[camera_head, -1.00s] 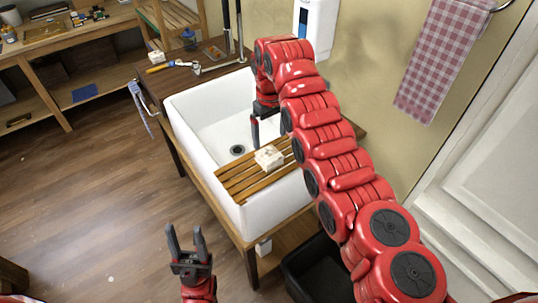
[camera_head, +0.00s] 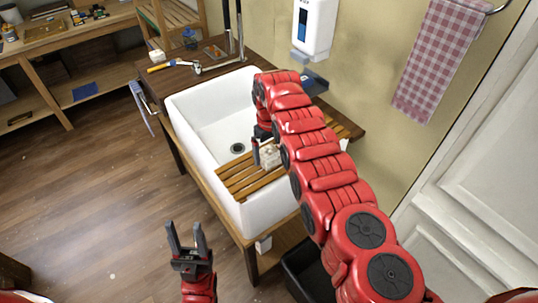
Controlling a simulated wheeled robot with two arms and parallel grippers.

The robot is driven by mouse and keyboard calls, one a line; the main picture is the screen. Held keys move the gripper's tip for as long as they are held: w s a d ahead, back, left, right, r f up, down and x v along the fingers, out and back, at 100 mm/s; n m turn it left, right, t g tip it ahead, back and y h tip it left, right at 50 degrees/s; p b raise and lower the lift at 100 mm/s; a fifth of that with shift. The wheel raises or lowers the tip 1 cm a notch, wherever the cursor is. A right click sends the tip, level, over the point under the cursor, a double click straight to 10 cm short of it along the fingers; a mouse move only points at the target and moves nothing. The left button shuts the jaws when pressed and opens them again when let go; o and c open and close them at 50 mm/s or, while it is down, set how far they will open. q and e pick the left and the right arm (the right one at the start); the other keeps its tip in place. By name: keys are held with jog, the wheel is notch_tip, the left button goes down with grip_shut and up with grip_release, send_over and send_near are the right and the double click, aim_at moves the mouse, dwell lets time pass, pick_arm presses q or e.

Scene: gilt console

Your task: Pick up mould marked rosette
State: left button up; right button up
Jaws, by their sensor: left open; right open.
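A small whitish block (camera_head: 270,158), possibly the mould, sits on the slatted wooden rack (camera_head: 237,183) across the white sink. Its marking is too small to read. My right gripper (camera_head: 263,148) is open and down at this block, with one finger showing at its left side. The other finger is hidden, so I cannot tell whether it touches. A second small pale block (camera_head: 156,56) lies on the wooden counter behind the sink, its marking also unreadable. My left gripper (camera_head: 187,238) is open and empty, low over the floor in front of the sink.
A blue-and-yellow-handled tool (camera_head: 172,66) and a tap (camera_head: 240,40) are on the counter behind. A white dispenser (camera_head: 314,28) hangs on the wall. A black bin (camera_head: 305,270) stands below right.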

jog(key=shift+f, duration=0.35)
jog(key=c, duration=1.2)
jog(key=shift+r, duration=0.1)
